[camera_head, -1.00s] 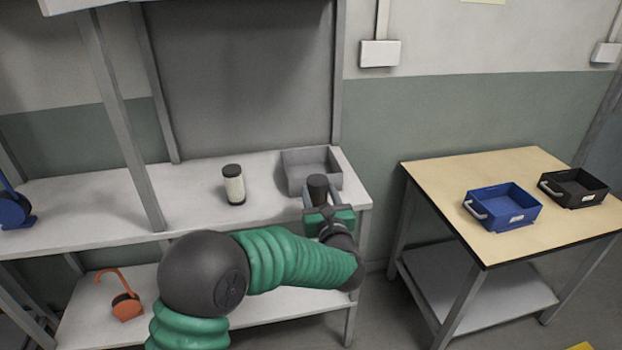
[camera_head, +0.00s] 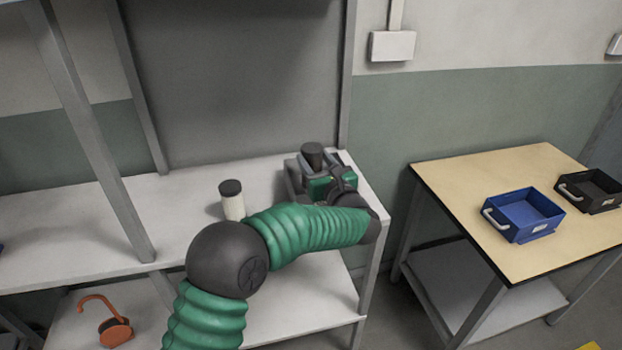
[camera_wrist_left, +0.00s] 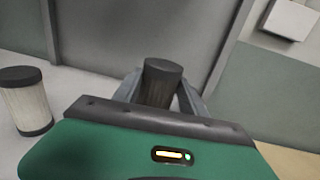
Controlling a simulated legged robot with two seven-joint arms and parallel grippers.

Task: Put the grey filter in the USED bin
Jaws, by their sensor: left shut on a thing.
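The grey filter (camera_head: 312,157) is a dark cylinder with a black cap. In the left wrist view the grey filter (camera_wrist_left: 159,84) stands between the two fingers (camera_wrist_left: 158,96). A blue bin (camera_head: 523,215) and a black bin (camera_head: 592,190) stand on the table at the right; their labels are too small to read. My right gripper is not in view.
A pale filter with a black cap (camera_head: 232,203) stands on the shelf left of my gripper; it also shows in the left wrist view (camera_wrist_left: 27,103). A gap separates the shelf from the wooden table (camera_head: 455,183).

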